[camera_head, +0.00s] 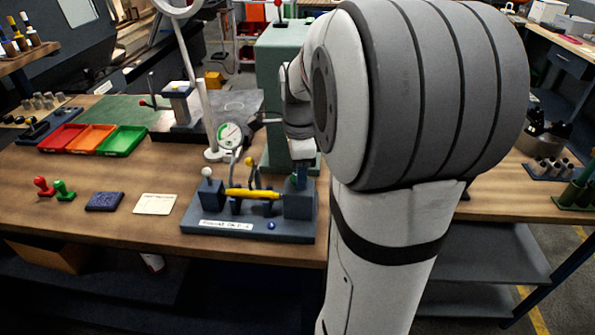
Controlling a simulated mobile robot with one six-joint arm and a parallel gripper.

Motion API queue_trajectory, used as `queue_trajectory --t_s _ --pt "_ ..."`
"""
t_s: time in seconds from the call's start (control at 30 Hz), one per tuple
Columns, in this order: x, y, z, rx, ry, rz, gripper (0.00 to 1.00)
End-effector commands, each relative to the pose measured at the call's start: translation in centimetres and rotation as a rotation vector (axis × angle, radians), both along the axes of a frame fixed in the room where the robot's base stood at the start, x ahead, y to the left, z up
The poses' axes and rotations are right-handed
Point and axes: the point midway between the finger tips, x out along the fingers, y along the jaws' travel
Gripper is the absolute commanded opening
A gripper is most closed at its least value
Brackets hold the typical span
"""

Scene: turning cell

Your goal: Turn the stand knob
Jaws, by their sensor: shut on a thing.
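A dark blue-grey stand (215,224) with a white label lies near the bench's front edge. A yellow bar (252,194) lies across it between two end blocks. The left block carries a lever with a white ball (206,172). My gripper (301,172) points down at the right block (298,204) of the stand. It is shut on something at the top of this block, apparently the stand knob. The knob cannot be made out, and my arm covers much of this area. A dial gauge (230,134) stands behind the bar.
Red, orange and green trays (122,141) lie at the left. A dark pad (104,201), a cream card (155,204) and red and green small pieces (63,190) lie left of the stand. A green machine column (276,65) rises behind. The bench between trays and pads is clear.

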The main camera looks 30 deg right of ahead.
Motion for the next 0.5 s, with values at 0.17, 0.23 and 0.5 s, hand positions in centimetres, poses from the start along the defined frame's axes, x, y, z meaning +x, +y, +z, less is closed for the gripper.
queue_trajectory --t_s 0.17,0.23,0.5 --pt "0.28 0.13 0.23 0.003 -0.009 -0.165 0.15" --pt "0.28 0.13 0.24 0.002 -0.01 -0.231 0.15" --pt "0.33 0.12 0.28 0.003 -0.011 -0.488 0.15"
